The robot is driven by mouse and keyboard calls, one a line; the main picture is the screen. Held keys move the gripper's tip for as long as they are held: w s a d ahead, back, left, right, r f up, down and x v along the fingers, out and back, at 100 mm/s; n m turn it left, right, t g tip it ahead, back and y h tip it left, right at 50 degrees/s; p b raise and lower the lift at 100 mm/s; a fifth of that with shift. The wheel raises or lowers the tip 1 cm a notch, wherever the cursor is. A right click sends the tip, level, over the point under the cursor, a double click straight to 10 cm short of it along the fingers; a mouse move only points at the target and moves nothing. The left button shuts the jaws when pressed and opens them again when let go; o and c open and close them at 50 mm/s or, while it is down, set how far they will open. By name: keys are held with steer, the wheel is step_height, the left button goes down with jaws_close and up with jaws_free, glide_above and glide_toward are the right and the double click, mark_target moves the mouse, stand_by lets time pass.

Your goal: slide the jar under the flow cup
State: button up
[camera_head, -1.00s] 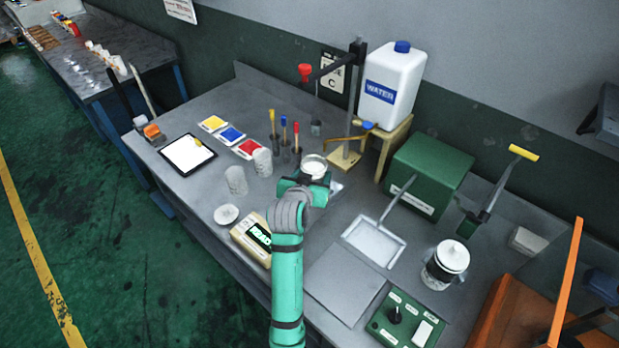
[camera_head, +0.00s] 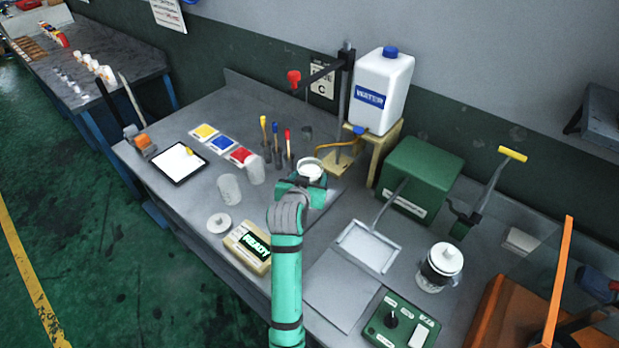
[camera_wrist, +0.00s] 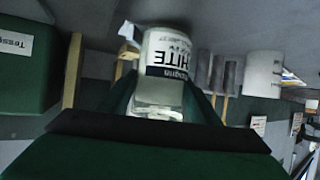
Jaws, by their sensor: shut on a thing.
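My gripper (camera_head: 306,181) is shut on the jar (camera_head: 311,168), a clear jar with white contents. In the wrist view the jar (camera_wrist: 163,65) sits between the dark green fingers, its "WHITE" label upside down in the picture. A small grey cup, apparently the flow cup (camera_head: 307,133), hangs from the arm of a dark stand (camera_head: 346,95) with a red knob. The jar is in front of this cup and lower in the head view, apart from it in the picture. My gripper hides the jar's lower part, so I cannot tell whether it touches the bench.
The stand's wooden base and a wooden stool (camera_head: 394,132) bearing a water container (camera_head: 381,90) are just behind the jar. Brushes in dark holders (camera_head: 277,158) and white cups (camera_head: 229,187) stand to the left. A scale (camera_head: 247,247) reading READY is in front.

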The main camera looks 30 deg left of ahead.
steer(key=shift+f, duration=0.15)
steer(key=o, duration=1.5)
steer(key=shift+c, duration=0.2)
steer(key=v, duration=1)
steer(key=shift+s, duration=0.3)
steer(key=shift+d, duration=0.15)
